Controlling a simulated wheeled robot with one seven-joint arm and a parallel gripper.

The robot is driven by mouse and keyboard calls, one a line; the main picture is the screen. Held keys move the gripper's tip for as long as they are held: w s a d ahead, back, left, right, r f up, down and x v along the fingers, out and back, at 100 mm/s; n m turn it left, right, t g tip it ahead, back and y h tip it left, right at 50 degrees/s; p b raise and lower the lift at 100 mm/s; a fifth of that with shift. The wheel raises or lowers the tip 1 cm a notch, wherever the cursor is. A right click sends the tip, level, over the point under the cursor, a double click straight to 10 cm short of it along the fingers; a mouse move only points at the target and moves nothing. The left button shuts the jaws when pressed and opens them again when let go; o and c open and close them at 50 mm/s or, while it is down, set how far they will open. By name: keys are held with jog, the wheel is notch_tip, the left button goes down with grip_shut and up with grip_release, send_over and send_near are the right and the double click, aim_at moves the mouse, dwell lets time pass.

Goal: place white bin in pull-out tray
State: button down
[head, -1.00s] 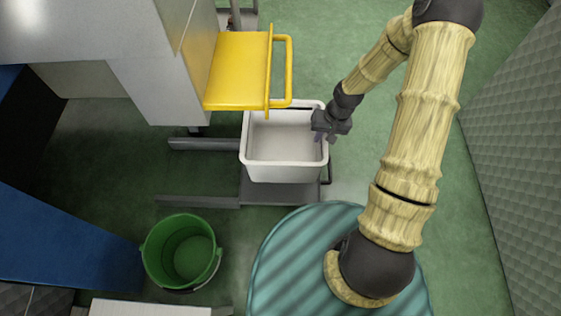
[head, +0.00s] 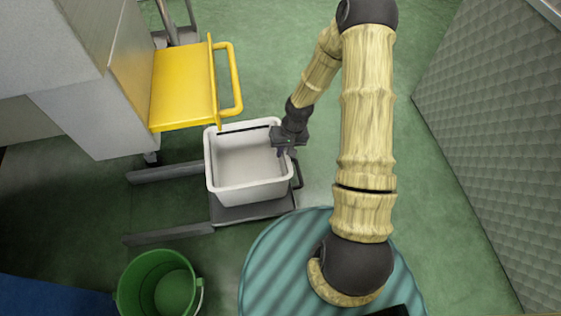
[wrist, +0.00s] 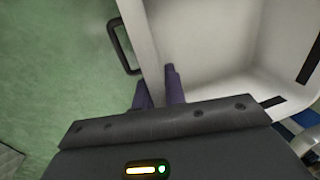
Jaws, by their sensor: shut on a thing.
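The white bin (head: 250,193) is an open, empty rectangular tub, upright in the head view. My gripper (head: 285,150) is shut on its right wall, and the wrist view shows the two purple fingertips (wrist: 160,85) on either side of that wall, below the white inside of the bin (wrist: 215,40). The dark grey pull-out tray (head: 255,212) shows under the bin, past its near edge. A dark handle loop stands by the bin's right side (head: 297,175). The bin hides most of the tray, and I cannot tell whether it rests on it.
A yellow shelf with a rail (head: 185,85) overhangs close behind the bin, at upper left. Grey floor bars (head: 165,172) run left of the tray. A green bucket (head: 160,285) stands at lower left. A grey quilted wall (head: 490,110) is at right; floor between is clear.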

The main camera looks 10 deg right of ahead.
aim_at(283, 157)
jog(key=shift+f, duration=0.1)
jog(key=b+x, duration=0.2)
jog(key=x, duration=0.1)
jog(key=shift+d+f+b, duration=0.3)
jog(key=shift+f, duration=0.1)
jog(key=c, duration=1.5)
grip_release()
jog(key=shift+o, duration=0.2)
